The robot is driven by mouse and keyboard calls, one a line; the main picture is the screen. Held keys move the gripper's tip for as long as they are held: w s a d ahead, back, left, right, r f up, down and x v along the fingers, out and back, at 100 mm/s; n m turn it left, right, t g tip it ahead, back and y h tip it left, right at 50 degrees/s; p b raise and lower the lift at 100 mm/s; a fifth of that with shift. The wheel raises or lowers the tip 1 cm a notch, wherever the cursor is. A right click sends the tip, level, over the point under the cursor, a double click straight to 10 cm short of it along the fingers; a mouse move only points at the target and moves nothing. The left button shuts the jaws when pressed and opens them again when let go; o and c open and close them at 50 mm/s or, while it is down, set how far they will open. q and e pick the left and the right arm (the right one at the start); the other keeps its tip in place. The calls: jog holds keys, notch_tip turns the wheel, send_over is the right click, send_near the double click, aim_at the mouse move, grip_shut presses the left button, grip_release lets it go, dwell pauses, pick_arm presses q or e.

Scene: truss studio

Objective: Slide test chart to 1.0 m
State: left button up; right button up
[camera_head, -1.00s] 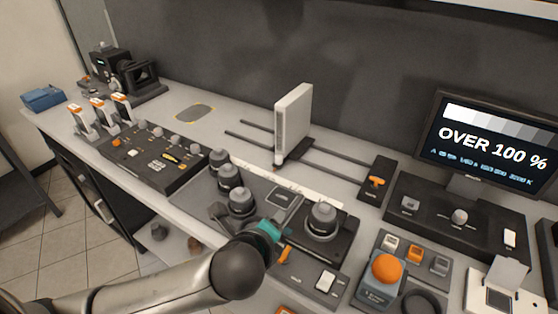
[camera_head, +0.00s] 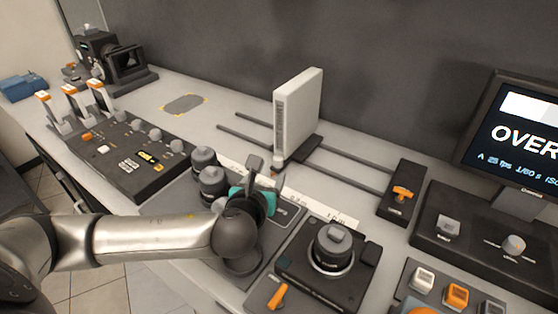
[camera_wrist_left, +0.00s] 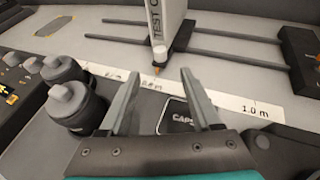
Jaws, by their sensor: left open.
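The test chart (camera_head: 299,110) is an upright white panel on a carriage across two dark rails (camera_head: 345,166). In the left wrist view the edge of the test chart (camera_wrist_left: 158,22) carries partly cut-off "TEST" lettering. My left gripper (camera_head: 266,172) is open and empty in front of the chart's foot. In the left wrist view, the fingers (camera_wrist_left: 160,76) lie either side of the pointer in the picture, apparently short of it. My right gripper is not in view.
Dark knobs (camera_head: 211,183) stand left of my left gripper. A large dial (camera_head: 333,246) stands on a console to the right. An orange-handled block (camera_head: 402,192) sits at the rails' right end. A monitor (camera_head: 515,135) is at the right.

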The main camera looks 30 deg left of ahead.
aim_at(278, 159)
pick_arm(q)
jog(key=b+x, duration=0.4)
jog(key=x, duration=1)
jog(key=shift+w+a, duration=0.1)
jog(key=shift+f, duration=0.1)
grip_shut()
dwell(0.4)
